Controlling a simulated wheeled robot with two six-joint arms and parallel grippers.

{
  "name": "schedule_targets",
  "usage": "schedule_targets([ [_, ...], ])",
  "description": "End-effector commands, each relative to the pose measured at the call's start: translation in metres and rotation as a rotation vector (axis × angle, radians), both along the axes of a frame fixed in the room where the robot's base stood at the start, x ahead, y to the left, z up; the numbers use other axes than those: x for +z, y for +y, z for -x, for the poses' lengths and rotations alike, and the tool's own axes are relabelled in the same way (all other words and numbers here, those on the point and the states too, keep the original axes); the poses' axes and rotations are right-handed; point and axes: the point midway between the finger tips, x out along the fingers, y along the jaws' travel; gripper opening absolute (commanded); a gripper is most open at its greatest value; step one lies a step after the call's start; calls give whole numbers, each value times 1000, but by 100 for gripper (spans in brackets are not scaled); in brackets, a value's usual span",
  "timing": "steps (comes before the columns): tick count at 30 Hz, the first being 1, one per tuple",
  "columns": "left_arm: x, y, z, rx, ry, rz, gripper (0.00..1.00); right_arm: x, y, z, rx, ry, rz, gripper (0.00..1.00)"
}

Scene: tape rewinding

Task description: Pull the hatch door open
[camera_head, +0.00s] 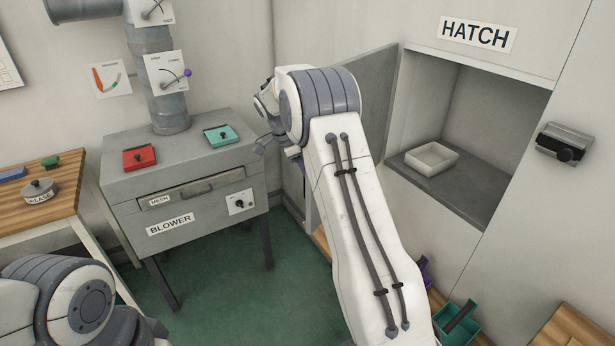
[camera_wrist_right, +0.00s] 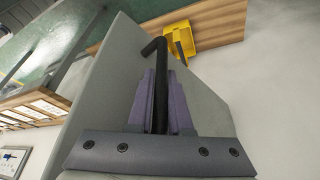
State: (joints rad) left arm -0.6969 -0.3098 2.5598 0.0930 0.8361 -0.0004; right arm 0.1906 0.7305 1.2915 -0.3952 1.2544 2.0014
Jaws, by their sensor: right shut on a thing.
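The hatch door (camera_head: 374,92) is a grey panel, swung out to the left of the hatch opening (camera_head: 450,115). My right arm hides much of it in the head view. In the right wrist view the door (camera_wrist_right: 112,75) fills the middle, with a black bent handle (camera_wrist_right: 160,62) on it. My right gripper (camera_wrist_right: 162,85) is shut on this handle, one purple finger on each side. In the head view the right gripper is mostly hidden by its own wrist. My left arm shows at the lower left, but its gripper is out of view.
A white tray (camera_head: 431,157) sits inside the hatch. The grey blower cabinet (camera_head: 190,190) stands left of my right wrist, with a red box (camera_head: 139,157) and a teal box (camera_head: 220,134) on top. A teal bin (camera_head: 457,322) is below the hatch.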

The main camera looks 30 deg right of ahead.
Motion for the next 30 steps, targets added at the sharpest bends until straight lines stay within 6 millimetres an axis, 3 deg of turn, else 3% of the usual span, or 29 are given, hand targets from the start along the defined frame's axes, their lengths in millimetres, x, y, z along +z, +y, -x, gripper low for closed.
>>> schedule_targets([
  [12, 0, 0, 0, 0, 0, 0, 50, 0, 3, -4, 11, 0, 5, 0],
  [13, 0, 0, 0, 0, 0, 0, 50, 0, 3, -4, 11, 0, 5, 21],
  [14, 0, 0, 0, 0, 0, 0, 50, 0, 4, -4, 11, 0, 5, 30],
  [24, 0, 0, 0, 0, 0, 0, 50, 2, 5, -4, 10, -2, 4, 30],
  [30, -5, 0, 0, 0, 0, 0, 50, 25, 14, -10, 10, -5, 5, 30],
])
